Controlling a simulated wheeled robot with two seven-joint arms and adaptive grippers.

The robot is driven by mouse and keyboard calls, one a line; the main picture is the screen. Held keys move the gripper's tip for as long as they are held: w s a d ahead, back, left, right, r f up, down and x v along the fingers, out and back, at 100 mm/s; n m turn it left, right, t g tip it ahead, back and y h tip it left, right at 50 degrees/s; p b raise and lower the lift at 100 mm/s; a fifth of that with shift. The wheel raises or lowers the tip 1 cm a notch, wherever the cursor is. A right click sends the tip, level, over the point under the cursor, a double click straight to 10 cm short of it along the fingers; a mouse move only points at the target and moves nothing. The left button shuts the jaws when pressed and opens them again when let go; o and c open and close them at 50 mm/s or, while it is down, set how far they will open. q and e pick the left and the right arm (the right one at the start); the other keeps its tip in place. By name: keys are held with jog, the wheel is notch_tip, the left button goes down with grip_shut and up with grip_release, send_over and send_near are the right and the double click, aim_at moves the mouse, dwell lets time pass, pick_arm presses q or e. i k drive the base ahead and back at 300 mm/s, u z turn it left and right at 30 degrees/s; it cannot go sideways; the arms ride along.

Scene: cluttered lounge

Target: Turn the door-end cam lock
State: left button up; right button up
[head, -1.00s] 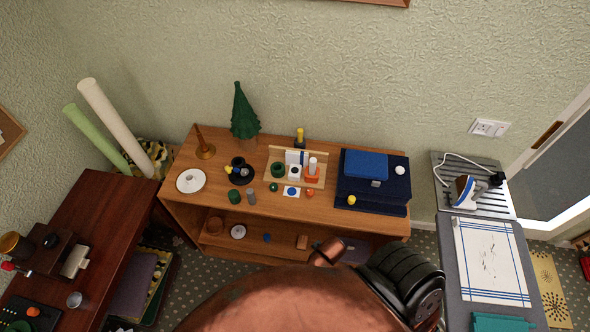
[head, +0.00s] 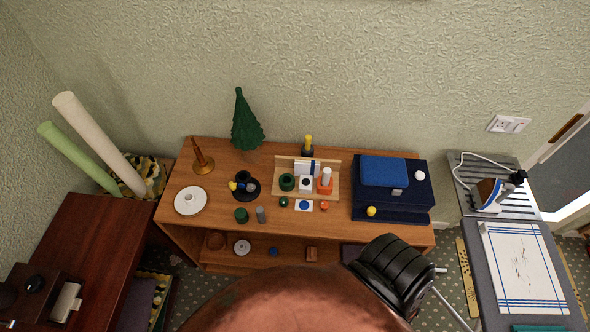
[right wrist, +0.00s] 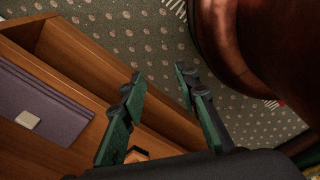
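A wooden board (head: 330,162) stands on the cabinet top. It carries a green ring (head: 287,182), a white block with a dark round spot (head: 306,184) and an orange-red piece with a white upright cylinder (head: 325,183) at its right end, towards the door side. I cannot tell which piece is the cam lock. My right gripper (right wrist: 158,75) is open and empty in the right wrist view, its green-padded fingers apart, over the cabinet's open lower part and the carpet. I cannot make it out in the head view. My left gripper is not in view.
A dark blue case (head: 390,204) lies on the cabinet (head: 180,228) right of the board. A green cone tree (head: 245,125) and a yellow-topped bottle (head: 308,145) stand behind. A purple flat item (right wrist: 40,100) lies below. An ironing board (head: 475,270) stands right.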

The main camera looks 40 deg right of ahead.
aim_at(323, 205)
jog(key=z, duration=1.6)
